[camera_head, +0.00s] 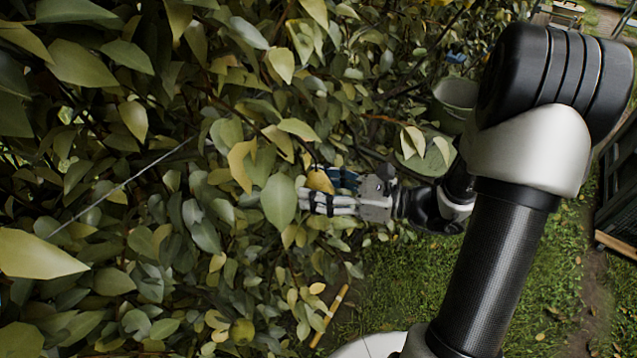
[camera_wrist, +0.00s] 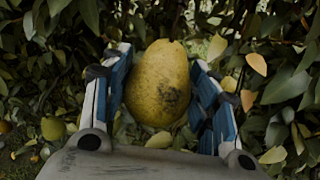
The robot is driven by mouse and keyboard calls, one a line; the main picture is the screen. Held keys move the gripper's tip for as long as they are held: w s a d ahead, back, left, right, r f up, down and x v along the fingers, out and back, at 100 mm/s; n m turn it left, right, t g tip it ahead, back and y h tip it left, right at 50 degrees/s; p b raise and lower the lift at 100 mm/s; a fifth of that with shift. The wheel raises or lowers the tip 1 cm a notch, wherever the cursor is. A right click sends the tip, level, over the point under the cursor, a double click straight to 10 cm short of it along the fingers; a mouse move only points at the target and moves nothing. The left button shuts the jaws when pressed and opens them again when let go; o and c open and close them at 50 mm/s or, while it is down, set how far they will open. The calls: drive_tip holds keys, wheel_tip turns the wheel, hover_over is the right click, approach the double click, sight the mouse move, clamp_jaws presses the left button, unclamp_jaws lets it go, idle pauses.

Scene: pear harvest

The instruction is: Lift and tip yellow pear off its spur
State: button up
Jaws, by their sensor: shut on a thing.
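The yellow pear (camera_wrist: 158,88) is large in the wrist view, upright, with dark blotches on its lower right side. My gripper (camera_head: 312,190) reaches left into the foliage in the head view, its blue-padded fingers on either side of the pear. It is shut on the pear. In the head view only a small yellow patch of the pear (camera_head: 320,181) shows between the fingers.
Dense leaves and thin branches surround my gripper. A thin wire (camera_head: 120,187) crosses the foliage at left. A green bucket (camera_head: 456,95) stands behind my arm. Another yellow-green fruit (camera_wrist: 53,128) shows at lower left in the wrist view. Grass lies open at lower right.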

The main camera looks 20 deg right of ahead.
drive_tip(key=shift+s+r+m+g+p, duration=0.15)
drive_tip(key=shift+s+m+g+p, duration=0.2)
drive_tip(key=shift+p, duration=0.85)
drive_tip(key=shift+s+r+m+g+h+p, duration=0.25)
drive_tip(key=shift+s+m+h+p, duration=0.25)
drive_tip(key=shift+p, duration=1.2)
drive_tip(key=shift+f, duration=0.15)
drive_tip(key=shift+s+r+m+g+p, duration=0.6)
drive_tip(key=shift+m+g+p, duration=0.3)
drive_tip(key=shift+p, duration=2.15)
drive_tip(key=shift+s+f+m+h+p, duration=0.15)
drive_tip(key=shift+m+h+p, duration=0.1)
drive_tip(key=shift+h+p, duration=0.25)
drive_tip(key=shift+s+r+g+p, duration=0.15)
drive_tip(key=shift+r+g+p, duration=0.2)
drive_tip(key=shift+p, duration=0.55)
drive_tip(key=shift+s+r+m+g+p, duration=0.15)
drive_tip(key=shift+s+m+g+p, duration=0.2)
drive_tip(key=shift+p, duration=0.6)
drive_tip(key=shift+w, duration=0.15)
